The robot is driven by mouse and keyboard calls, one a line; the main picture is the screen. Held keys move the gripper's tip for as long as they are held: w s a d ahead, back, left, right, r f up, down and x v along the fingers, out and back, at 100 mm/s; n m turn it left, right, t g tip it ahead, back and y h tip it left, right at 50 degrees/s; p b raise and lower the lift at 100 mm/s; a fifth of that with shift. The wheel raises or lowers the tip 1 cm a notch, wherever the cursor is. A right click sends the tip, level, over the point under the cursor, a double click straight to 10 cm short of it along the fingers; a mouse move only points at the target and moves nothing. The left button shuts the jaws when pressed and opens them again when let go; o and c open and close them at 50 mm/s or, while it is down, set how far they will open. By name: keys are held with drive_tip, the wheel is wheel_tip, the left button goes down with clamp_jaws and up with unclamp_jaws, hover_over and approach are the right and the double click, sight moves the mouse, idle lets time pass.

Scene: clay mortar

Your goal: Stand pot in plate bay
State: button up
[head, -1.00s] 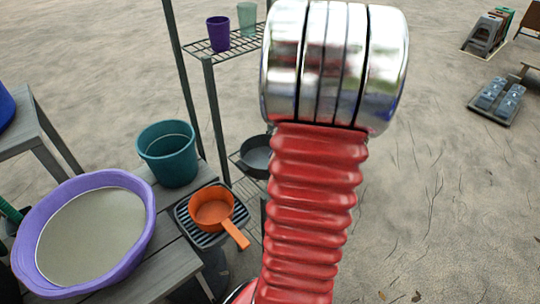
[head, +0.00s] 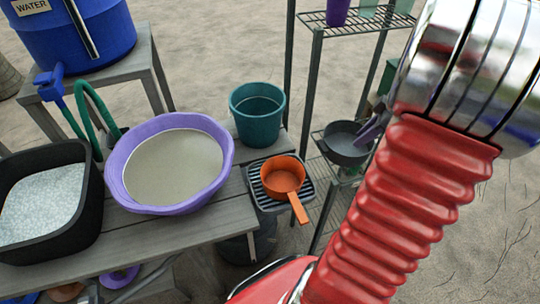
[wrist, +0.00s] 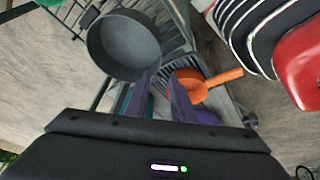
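A dark grey pot (head: 345,143) sits on the lower level of the wire shelf in the head view. In the wrist view the pot (wrist: 125,45) is up and left of my fingertips, with a small side handle on its far side. My gripper (wrist: 162,78) has its two purple fingers apart, with a gap between the tips. The left tip overlaps the pot's near rim; whether it touches cannot be told. In the head view my gripper (head: 373,127) is at the pot's right edge, partly behind my red arm. I cannot identify the plate bay.
An orange saucepan (head: 283,177) sits on a ridged dark rack (head: 262,199) at the bench's right end. A teal bucket (head: 257,122), purple basin (head: 219,174) and black tub (head: 91,215) stand nearby. Shelf posts (head: 314,80) rise beside the pot. Open sandy ground lies right.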

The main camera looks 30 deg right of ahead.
drive_tip(key=w+a+r+m+h, duration=0.1)
drive_tip(key=w+a+r, duration=0.25)
drive_tip(key=a, duration=0.55)
drive_tip(key=w+a+r+m, duration=0.15)
drive_tip(key=a+r, duration=0.25)
drive_tip(key=a, duration=0.6)
drive_tip(key=s+a+r+m, duration=0.1)
drive_tip(key=s+a+m, duration=0.1)
drive_tip(key=a, duration=0.7)
drive_tip(key=s+a+r+m+t, duration=0.1)
drive_tip(key=s+a, duration=0.3)
drive_tip(key=a, duration=0.5)
drive_tip(key=shift+a+r+m+h, duration=0.4)
drive_tip(key=shift+r+m, duration=0.15)
drive_tip(key=shift+r, duration=0.2)
